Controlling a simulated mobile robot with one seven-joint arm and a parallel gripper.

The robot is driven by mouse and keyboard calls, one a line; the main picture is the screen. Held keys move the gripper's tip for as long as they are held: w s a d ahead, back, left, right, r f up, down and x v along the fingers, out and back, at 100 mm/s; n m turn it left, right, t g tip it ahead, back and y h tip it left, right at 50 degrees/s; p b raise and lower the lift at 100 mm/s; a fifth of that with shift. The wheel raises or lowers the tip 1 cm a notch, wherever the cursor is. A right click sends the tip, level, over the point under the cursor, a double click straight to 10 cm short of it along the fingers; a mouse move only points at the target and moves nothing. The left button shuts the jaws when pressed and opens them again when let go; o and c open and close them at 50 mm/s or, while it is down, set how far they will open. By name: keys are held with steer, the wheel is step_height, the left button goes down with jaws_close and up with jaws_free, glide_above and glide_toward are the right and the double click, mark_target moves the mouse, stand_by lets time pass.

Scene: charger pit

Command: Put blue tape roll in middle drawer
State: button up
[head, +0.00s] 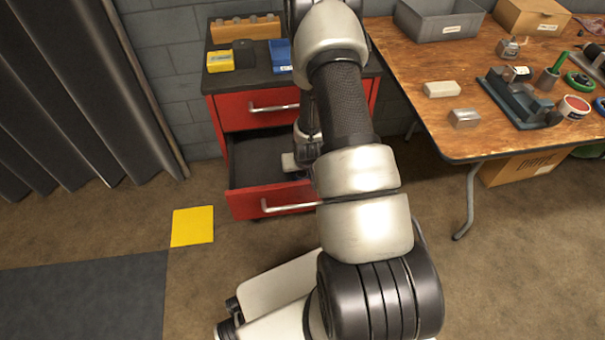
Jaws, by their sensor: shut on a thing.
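The red drawer cabinet (222,112) stands against the wall at the upper middle. Its top drawer is closed. The drawer below the top one (245,203) is pulled out, and the part of its dark inside that shows is empty. My gripper (291,162) is at the right of this open drawer, mostly hidden behind my arm. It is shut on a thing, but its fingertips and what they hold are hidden.
The wooden workbench (415,70) at right bears a grey tray (440,22), a vise and several small items. A yellow square (192,226) marks the floor.

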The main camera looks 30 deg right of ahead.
steer(key=shift+f, duration=0.25)
steer(key=o, duration=1)
steer(key=shift+r, duration=0.1)
steer(key=shift+o, duration=0.2)
